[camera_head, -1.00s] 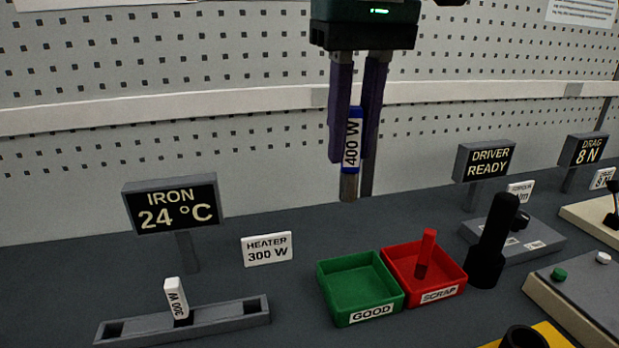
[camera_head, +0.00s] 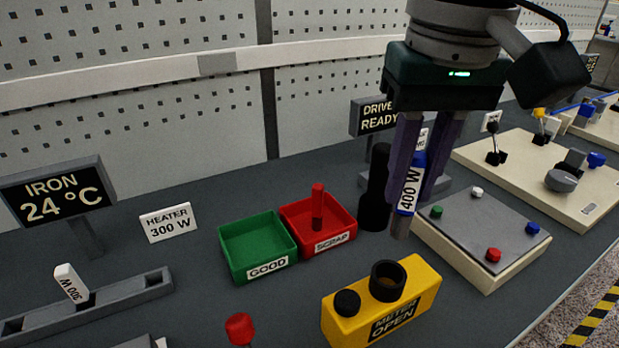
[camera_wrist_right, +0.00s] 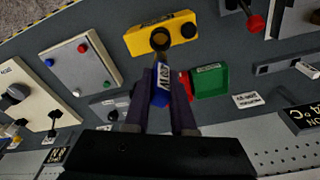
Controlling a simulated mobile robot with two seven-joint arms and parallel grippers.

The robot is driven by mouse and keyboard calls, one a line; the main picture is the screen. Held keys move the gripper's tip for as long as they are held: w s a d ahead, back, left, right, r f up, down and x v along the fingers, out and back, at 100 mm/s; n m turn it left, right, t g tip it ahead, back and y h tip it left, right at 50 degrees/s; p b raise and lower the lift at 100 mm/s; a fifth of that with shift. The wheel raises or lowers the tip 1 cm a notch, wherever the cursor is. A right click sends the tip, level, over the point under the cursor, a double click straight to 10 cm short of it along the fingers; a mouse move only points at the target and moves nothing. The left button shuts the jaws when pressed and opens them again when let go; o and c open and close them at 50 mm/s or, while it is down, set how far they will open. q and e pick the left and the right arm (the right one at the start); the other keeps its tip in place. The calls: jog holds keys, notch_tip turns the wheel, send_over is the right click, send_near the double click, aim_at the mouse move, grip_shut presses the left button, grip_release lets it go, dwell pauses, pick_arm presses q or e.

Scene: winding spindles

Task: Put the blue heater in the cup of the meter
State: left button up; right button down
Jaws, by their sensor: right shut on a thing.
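The blue heater (camera_head: 409,186), labelled 400 W, hangs upright with its grey metal end down. My right gripper (camera_head: 419,190) is shut on it, with one purple finger on each side. The heater also shows between the fingers in the right wrist view (camera_wrist_right: 160,88). The yellow meter (camera_head: 412,284) reads METER OPEN and stands at the front of the bench. Its dark round cup (camera_head: 388,277) is on top, beside a black knob (camera_head: 347,303). The heater is above and behind the meter, apart from the cup. My left gripper is not in view.
A green GOOD tray (camera_head: 258,246) and a red SCRAP tray (camera_head: 318,222) with a red heater inside stand left of the meter. A black upright driver (camera_head: 375,195) is close behind the heater. A panel with buttons (camera_head: 478,235) lies to the right.

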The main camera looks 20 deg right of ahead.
aim_at(400, 236)
pick_arm(q)
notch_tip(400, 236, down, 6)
jog(key=b, duration=0.5)
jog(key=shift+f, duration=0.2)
pick_arm(e)
notch_tip(400, 236, down, 10)
jog(key=shift+r, duration=0.1)
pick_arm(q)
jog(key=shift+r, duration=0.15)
pick_arm(e)
jog(key=shift+r, duration=0.1)
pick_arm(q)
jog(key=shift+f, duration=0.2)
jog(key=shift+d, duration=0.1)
pick_arm(e)
jog(key=c, duration=0.8)
grip_release()
jog(key=shift+o, duration=0.2)
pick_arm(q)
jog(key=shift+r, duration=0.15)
